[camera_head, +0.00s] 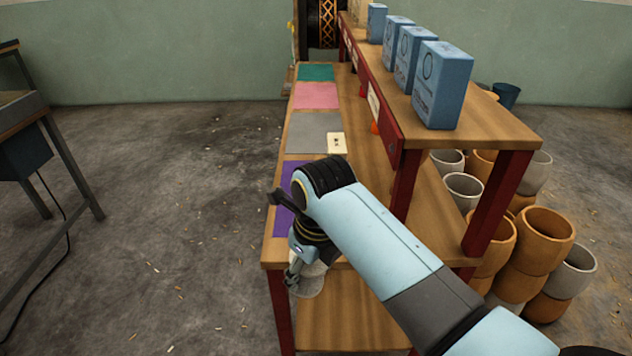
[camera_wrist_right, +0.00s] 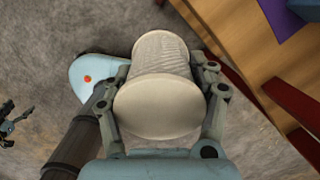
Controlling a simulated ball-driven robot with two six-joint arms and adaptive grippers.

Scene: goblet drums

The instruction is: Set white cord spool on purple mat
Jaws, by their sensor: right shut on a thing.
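My right gripper (camera_head: 297,276) hangs just off the near end of the workbench, in front of the purple mat (camera_head: 285,203). It is shut on the white cord spool (camera_wrist_right: 164,62), with one finger on each side in the wrist view. In the head view the spool (camera_head: 310,281) is partly hidden by the gripper. The purple mat lies flat on the bench, partly covered by my right arm; a corner of it (camera_wrist_right: 284,17) shows at the wrist view's top right. A small dark jointed part at the wrist view's left edge may be my left gripper (camera_wrist_right: 12,118).
Behind the purple mat lie a grey mat (camera_head: 310,130), a pink mat (camera_head: 316,95) and a green mat (camera_head: 316,72). A cream card (camera_head: 336,143) sits at the grey mat's edge. A raised shelf with blue boxes (camera_head: 440,85) runs along the right.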

